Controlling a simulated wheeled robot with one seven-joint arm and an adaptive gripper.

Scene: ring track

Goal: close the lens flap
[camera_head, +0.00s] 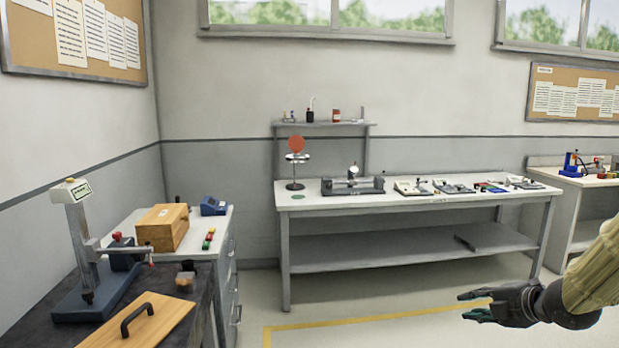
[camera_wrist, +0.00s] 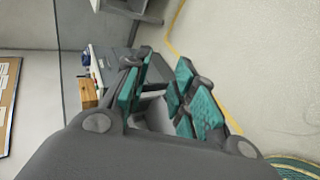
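A round orange-red disc (camera_head: 296,144), which looks like the lens flap, stands upright on a stand with a pale round head (camera_head: 297,157), at the left end of the back bench. I cannot tell its hinge at this distance. My gripper (camera_head: 474,305) is at the lower right of the head view, in front of the bench and well away from the stand. Its teal-padded fingers are apart with nothing between them, as the wrist view (camera_wrist: 158,95) also shows. The stand cannot be made out in the wrist view.
The back bench (camera_head: 420,201) holds a gauge fixture (camera_head: 352,184) and several small instruments. At left stand a dark table with a measuring stand (camera_head: 82,250) and handled board (camera_head: 140,322), and a cabinet with a wooden box (camera_head: 163,227). Floor before the bench is clear, with a yellow line.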

